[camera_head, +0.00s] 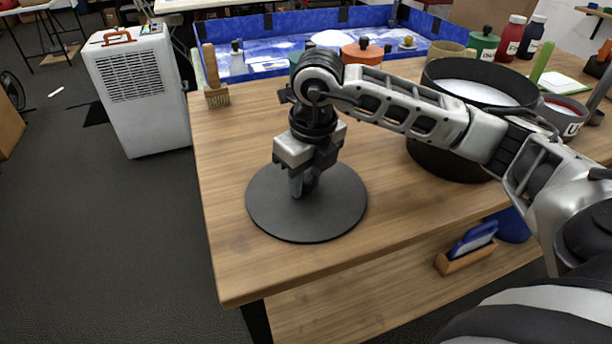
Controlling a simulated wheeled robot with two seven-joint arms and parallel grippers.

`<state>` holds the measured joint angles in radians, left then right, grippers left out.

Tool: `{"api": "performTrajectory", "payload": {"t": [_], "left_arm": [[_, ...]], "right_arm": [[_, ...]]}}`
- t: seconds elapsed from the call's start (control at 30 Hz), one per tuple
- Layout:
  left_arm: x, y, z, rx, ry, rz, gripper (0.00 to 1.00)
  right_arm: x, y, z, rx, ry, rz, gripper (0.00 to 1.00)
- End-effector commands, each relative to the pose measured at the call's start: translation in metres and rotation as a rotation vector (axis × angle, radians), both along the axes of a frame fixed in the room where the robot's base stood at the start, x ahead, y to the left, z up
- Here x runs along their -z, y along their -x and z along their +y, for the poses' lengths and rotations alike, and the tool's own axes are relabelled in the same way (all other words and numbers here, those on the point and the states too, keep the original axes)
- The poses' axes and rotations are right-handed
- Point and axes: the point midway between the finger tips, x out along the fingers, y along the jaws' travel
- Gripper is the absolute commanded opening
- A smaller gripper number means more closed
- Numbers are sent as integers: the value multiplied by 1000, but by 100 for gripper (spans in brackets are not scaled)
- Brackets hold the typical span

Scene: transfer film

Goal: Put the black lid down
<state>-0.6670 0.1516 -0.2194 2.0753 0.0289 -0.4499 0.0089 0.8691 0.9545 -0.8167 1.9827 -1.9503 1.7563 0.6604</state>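The black lid (318,220) is a flat dark disc at the left front part of the wooden table (240,262). It lies level on the tabletop or very close to it; I cannot tell if there is a small gap. My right gripper (303,186) points down over the lid's middle. Its fingers are close together at the lid's centre, where they appear shut on the lid's knob, which they hide. My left gripper is not in view.
A large black pot (447,160) with pale contents stands right, partly behind my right arm. A brush (214,80) stands at the table's back left. A blue-walled tray (270,24) and several lidded jars line the back. The table's left front is clear.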

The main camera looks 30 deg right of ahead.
Motion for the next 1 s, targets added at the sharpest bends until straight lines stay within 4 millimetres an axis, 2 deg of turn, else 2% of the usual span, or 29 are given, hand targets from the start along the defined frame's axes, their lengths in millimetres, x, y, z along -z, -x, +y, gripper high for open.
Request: {"api": "performTrajectory", "payload": {"t": [0.3,0.4,0.47,0.8,1.0], "left_arm": [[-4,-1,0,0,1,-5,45],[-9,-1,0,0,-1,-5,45],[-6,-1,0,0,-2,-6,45],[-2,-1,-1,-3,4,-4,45],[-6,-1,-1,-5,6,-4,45]], "right_arm": [[-1,0,0,0,0,2,47],[-6,0,0,0,0,1,47],[-11,0,0,0,1,-1,47],[-81,9,-1,-1,0,-5,47],[-114,12,-2,0,2,-2,47]]}}
